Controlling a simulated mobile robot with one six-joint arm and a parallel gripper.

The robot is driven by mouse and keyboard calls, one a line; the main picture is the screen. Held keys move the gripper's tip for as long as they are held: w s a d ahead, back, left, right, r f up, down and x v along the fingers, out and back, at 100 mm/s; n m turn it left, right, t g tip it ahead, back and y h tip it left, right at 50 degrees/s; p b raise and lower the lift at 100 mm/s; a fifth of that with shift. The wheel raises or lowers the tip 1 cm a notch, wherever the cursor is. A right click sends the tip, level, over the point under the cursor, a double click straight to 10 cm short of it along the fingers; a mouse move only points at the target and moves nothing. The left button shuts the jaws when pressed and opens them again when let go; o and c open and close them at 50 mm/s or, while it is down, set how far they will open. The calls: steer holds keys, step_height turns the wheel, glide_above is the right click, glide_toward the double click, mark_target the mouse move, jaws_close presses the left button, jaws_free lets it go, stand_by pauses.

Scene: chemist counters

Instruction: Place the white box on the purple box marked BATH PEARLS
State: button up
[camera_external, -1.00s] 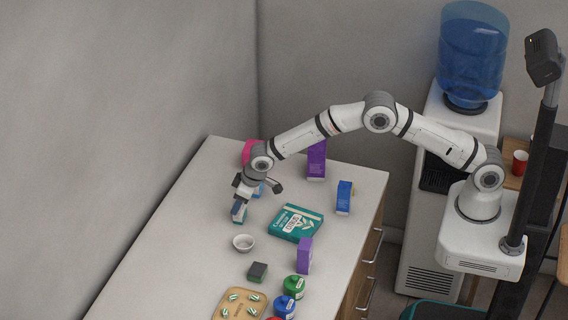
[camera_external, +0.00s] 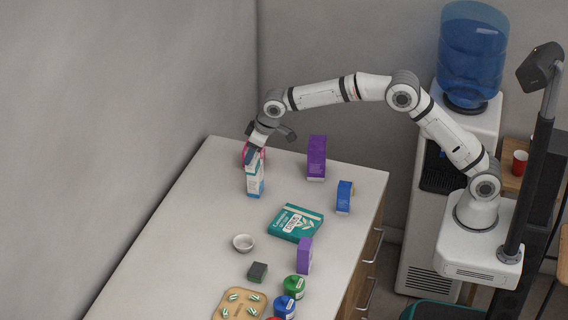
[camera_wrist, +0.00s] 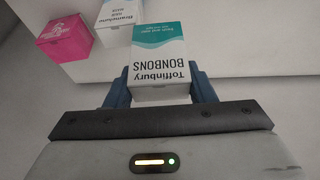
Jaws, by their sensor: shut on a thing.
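My gripper (camera_external: 255,155) is shut on a white box (camera_wrist: 159,68) with a teal band, lettered "Toffinbury BONBONS" in the wrist view. In the external view the held box (camera_external: 253,166) is lifted at the far left of the counter, in line with another white box, so their edges are hard to separate. Two purple boxes stand on the counter: a taller one (camera_external: 317,158) at the back and a smaller one (camera_external: 304,256) nearer the right edge. Their lettering is too small to read, so I cannot tell which is marked BATH PEARLS. Neither shows in the wrist view.
A pink box (camera_wrist: 64,40) and another white box (camera_wrist: 114,20) stand close by my gripper. A blue box (camera_external: 344,197), a teal box (camera_external: 295,222), a white bowl (camera_external: 243,243), a dark block (camera_external: 257,272) and round tubs are on the counter (camera_external: 190,230). The counter's left side is clear.

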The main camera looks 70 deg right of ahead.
steer(key=s+d+r+b, duration=0.2)
steer(key=s+d+r, duration=0.4)
steer(key=d, duration=0.5)
steer(key=s+d+r+b, duration=0.1)
steer(key=s+d+r, duration=0.2)
steer(key=s+d, duration=0.6)
glide_above(317, 143)
step_height(317, 143, down, 5)
steer(key=shift+m, duration=0.3)
steer(key=shift+f+p, duration=0.35)
steer(key=shift+f, duration=2)
steer(key=shift+f, duration=0.2)
steer(key=o, duration=1)
steer(key=shift+c, duration=0.2)
steer(key=shift+r, duration=0.1)
